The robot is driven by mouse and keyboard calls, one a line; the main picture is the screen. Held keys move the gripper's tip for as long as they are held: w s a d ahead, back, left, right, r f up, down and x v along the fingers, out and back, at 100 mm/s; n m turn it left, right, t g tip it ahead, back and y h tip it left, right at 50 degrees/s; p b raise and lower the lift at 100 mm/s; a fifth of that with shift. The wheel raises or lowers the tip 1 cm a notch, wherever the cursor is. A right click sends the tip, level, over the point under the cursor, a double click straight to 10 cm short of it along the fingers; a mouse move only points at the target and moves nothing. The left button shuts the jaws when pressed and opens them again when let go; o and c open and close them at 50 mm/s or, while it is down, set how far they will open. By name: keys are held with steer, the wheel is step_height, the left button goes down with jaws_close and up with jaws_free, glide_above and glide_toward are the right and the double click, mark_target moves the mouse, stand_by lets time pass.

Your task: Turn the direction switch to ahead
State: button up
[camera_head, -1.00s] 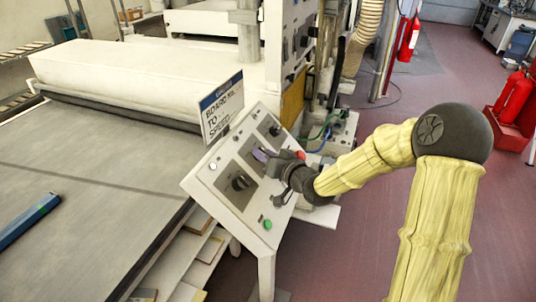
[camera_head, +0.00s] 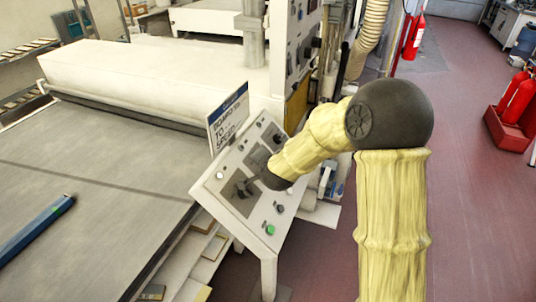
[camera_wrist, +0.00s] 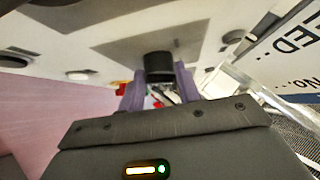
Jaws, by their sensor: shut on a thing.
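The white sloped control panel (camera_head: 250,217) stands beside the conveyor in the head view. A black knob (camera_wrist: 158,66) on a grey plate (camera_wrist: 110,45) fills the gap between the two purple fingers of my gripper (camera_wrist: 159,88) in the wrist view. My gripper is shut on this knob.
A green button (camera_head: 270,230) and a black button (camera_head: 280,208) lie low on the panel, with another dark knob (camera_head: 277,134) at its top. A sign (camera_head: 229,118) rises behind it. A blue bar (camera_head: 35,231) lies on the belt (camera_head: 90,230). Red extinguishers (camera_head: 517,95) stand far right; floor between is clear.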

steer(key=shift+a+r+m+g+h+p, duration=0.1)
steer(key=shift+r+m+g+h+p, duration=0.25)
steer(key=shift+p, duration=0.55)
steer(key=shift+w+f+m, duration=0.1)
steer(key=shift+f+m, duration=0.1)
steer(key=shift+m, duration=0.15)
steer(key=o, duration=1)
steer(key=shift+c, duration=0.2)
steer(key=v, duration=1.7)
steer(key=shift+s+r+p, duration=0.15)
steer(key=shift+s+p, duration=0.1)
steer(key=shift+p, duration=0.1)
